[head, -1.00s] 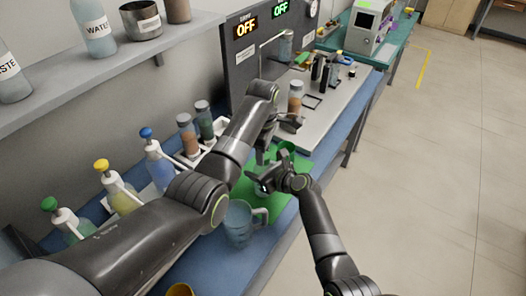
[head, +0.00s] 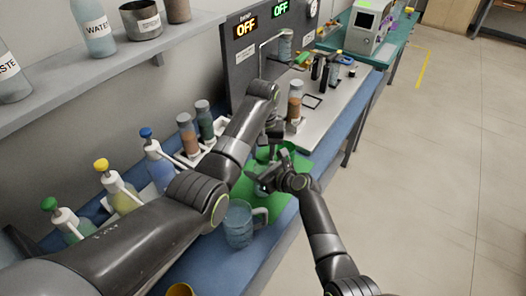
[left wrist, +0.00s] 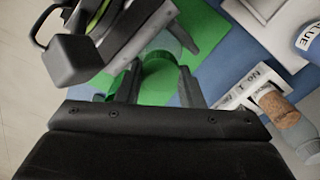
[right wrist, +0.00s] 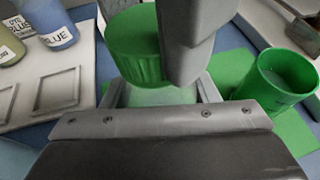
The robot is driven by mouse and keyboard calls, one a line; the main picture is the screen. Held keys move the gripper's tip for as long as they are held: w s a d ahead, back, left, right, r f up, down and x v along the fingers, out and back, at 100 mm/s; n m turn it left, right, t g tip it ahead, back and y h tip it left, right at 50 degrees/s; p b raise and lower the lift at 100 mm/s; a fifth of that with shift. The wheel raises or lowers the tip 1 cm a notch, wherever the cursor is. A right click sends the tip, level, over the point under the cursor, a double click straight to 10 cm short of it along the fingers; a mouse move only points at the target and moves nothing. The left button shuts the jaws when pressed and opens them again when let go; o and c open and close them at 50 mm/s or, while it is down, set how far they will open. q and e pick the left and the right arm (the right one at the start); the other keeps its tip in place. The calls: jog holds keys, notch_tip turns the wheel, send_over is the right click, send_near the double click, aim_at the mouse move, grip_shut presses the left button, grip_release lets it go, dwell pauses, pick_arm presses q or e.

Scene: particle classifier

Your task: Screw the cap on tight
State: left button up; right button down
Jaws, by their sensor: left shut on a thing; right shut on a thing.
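My left gripper (left wrist: 158,88) is shut on a green ribbed cap (right wrist: 138,48), which also shows between its fingers in the left wrist view. My right gripper (right wrist: 155,92) is shut on a clear jar (right wrist: 150,97) below the cap. The jar also shows between the right gripper's fingers in the left wrist view (left wrist: 168,42). The cap sits right over the jar's top; I cannot tell how far it is threaded. In the head view both grippers meet above the green mat (head: 222,200), and the cap and jar are mostly hidden.
A green cup (right wrist: 275,80) stands on the mat close by. A clear beaker (head: 239,226) stands in front. Several squeeze bottles (head: 158,168) line the wall at the left. A grey panel with OFF displays (head: 238,60) stands behind. The floor at the right is clear.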

pick_arm(q)
jog(key=o, duration=1.1)
jog(key=shift+r, duration=2.25)
jog(key=shift+c, duration=0.4)
jog(key=r+n, duration=0.1)
jog(key=n, duration=0.1)
jog(key=r+n, duration=0.1)
jog(key=n, duration=0.2)
jog(key=r+n, duration=0.1)
jog(key=n, duration=0.2)
jog(key=shift+r, duration=0.25)
